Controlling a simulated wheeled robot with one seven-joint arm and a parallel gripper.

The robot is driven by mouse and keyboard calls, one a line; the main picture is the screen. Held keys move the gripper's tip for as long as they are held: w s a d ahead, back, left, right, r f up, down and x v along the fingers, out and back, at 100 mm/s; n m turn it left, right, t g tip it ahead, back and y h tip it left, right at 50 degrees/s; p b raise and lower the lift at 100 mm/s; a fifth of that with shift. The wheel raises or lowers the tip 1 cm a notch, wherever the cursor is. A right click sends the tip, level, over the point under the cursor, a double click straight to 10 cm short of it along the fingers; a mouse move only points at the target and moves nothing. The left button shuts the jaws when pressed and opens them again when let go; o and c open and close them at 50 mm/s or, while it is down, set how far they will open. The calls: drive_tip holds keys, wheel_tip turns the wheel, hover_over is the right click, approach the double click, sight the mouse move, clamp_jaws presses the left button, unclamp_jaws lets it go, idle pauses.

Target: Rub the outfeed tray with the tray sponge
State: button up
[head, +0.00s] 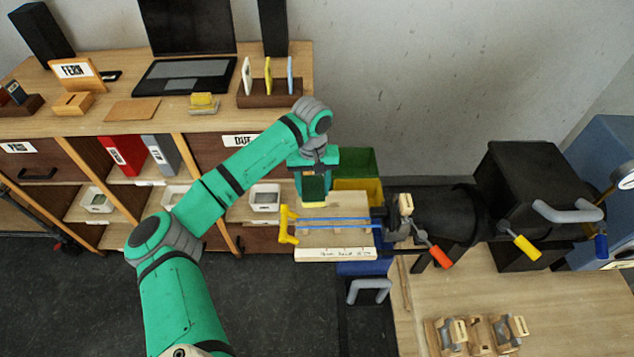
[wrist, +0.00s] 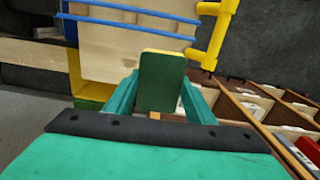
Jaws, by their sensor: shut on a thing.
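My gripper (head: 313,178) is shut on the tray sponge (wrist: 161,82), a small block with a dark green face and a thin yellow edge. In the head view the sponge (head: 313,188) hangs below the jaws at the far edge of the outfeed tray. The outfeed tray (head: 335,239) is a pale wooden board with blue rods along it and a yellow tubular handle at its left end. The tray also shows in the wrist view (wrist: 120,67), just beyond the sponge. I cannot tell whether the sponge touches it.
A black machine (head: 438,214) with coloured levers joins the tray's right end. Green and yellow bins (head: 357,163) stand behind the tray. A desk with a laptop (head: 186,75) and shelves is at the left. A workbench (head: 560,300) with small fixtures is at lower right.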

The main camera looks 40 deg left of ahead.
wheel_tip(320, 180, up, 2)
drive_tip(key=shift+a, duration=0.1)
drive_tip(key=shift+s, duration=0.15)
idle(0.5)
